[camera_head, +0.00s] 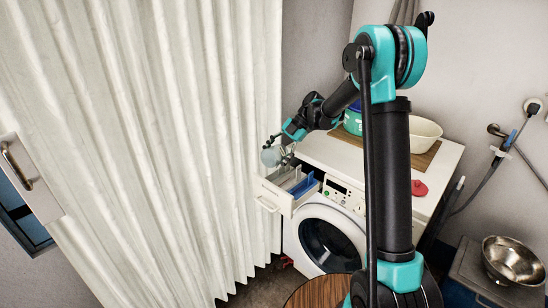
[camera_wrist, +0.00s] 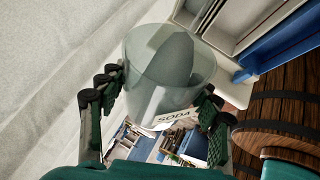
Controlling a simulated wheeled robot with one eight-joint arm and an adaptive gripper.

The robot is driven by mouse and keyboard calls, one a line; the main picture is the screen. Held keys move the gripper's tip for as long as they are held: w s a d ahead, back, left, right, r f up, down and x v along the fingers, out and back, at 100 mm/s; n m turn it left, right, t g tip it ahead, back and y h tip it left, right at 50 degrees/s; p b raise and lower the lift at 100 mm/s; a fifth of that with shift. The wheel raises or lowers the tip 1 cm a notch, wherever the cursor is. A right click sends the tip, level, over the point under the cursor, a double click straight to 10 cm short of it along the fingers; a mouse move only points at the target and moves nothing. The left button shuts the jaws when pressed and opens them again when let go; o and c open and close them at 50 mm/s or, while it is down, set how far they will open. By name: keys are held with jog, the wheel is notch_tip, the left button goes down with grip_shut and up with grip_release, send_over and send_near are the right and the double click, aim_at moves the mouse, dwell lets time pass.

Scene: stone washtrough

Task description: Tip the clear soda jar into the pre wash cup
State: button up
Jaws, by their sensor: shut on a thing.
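My gripper (camera_head: 279,142) is shut on the clear soda jar (camera_head: 271,156), holding it in the air above and to the left of the washer's open drawer (camera_head: 272,192). In the wrist view the jar (camera_wrist: 160,60) sits between the two fingers of my gripper (camera_wrist: 158,98), with its "SODA" label (camera_wrist: 173,117) facing the camera. I cannot tell how far the jar is tilted or how much it holds. The drawer has pale compartments and a blue part (camera_head: 303,187); its compartments (camera_wrist: 215,22) show beyond the jar in the wrist view. No pre wash marking is readable.
The white washing machine (camera_head: 300,240) stands beneath the drawer. A pleated curtain (camera_head: 150,140) hangs close on the left. On the machine's top are a white bowl (camera_head: 425,133) and a red object (camera_head: 419,188). A wooden barrel-like thing (camera_wrist: 285,115) is at the right in the wrist view.

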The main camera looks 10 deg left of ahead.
dwell(0.6)
jog(key=shift+w+d+r+g+y, duration=0.15)
jog(key=shift+w+g+y, duration=0.1)
jog(key=shift+g+y, duration=0.2)
